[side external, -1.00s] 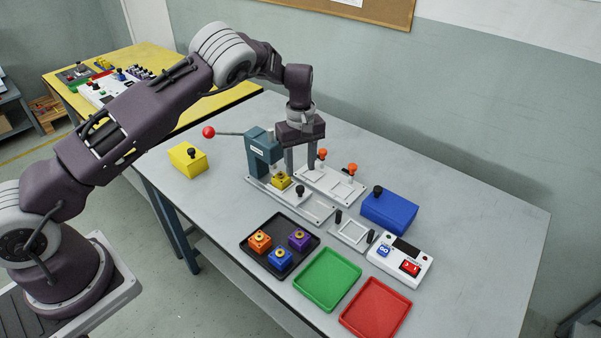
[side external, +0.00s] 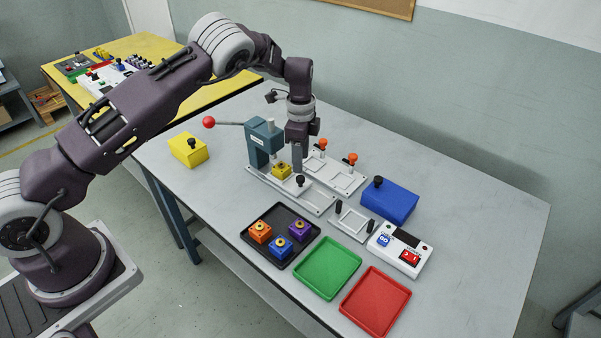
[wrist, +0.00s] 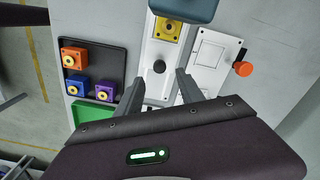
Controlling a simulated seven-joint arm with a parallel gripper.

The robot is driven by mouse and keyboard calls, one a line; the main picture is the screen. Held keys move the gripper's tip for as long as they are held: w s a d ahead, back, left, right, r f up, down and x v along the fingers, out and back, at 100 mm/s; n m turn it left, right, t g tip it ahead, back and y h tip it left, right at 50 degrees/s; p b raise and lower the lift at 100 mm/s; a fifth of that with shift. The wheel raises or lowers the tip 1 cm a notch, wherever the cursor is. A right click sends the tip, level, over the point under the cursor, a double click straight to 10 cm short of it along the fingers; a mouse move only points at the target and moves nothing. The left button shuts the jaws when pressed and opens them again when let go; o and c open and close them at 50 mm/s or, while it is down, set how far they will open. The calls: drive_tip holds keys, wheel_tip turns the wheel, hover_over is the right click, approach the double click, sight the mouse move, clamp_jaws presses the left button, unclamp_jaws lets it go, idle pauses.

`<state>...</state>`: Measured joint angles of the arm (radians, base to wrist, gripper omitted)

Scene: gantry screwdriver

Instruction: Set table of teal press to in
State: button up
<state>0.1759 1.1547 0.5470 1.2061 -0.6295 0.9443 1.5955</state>
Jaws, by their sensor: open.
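The teal press (side external: 258,148) stands on a long white base (side external: 318,207). Its sliding table carries a yellow block (side external: 281,171) and has a black knob (side external: 300,181) nearer the front. In the wrist view the yellow block (wrist: 168,27) sits beside the teal press head (wrist: 186,8), partly covered by it. The black knob (wrist: 159,66) stands in the middle of the white plate. My gripper (side external: 298,168) is open and empty above the press base. In the wrist view its fingers (wrist: 160,86) lie left and right of the knob's line, with the knob beyond the tips.
A white fixture with orange knobs (side external: 351,158) stands close beside the base. A black tray (side external: 280,262) holds orange, blue and purple blocks. Green (side external: 327,267) and red (side external: 375,302) trays, a blue box (side external: 390,200), a switch box (side external: 400,249) and a yellow box (side external: 187,150) surround the press.

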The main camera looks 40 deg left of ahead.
sight(301, 177)
wheel_tip(301, 177, down, 6)
clamp_jaws()
idle(0.3)
idle(1.3)
